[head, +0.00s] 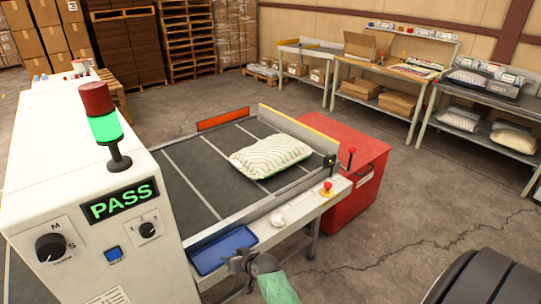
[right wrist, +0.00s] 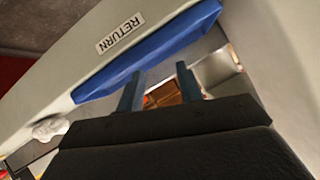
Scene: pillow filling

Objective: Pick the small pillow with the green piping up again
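The small pillow (head: 271,156), pale with thin stripes and green piping, lies flat on the dark conveyor belt, near its right end. My right gripper (head: 243,258) is low in front of the blue tray at the conveyor's near side, well apart from the pillow. In the right wrist view its two fingers (right wrist: 160,88) stand apart with nothing held between them. The pillow does not show in that view. My left gripper is not in view.
The blue tray (head: 222,250) shows in the right wrist view (right wrist: 150,55) beside a RETURN label. A white crumpled lump (head: 278,220) and a red button (head: 326,188) sit on the conveyor's near edge. A white machine (head: 95,200) reading PASS stands left, a red bin (head: 352,190) right.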

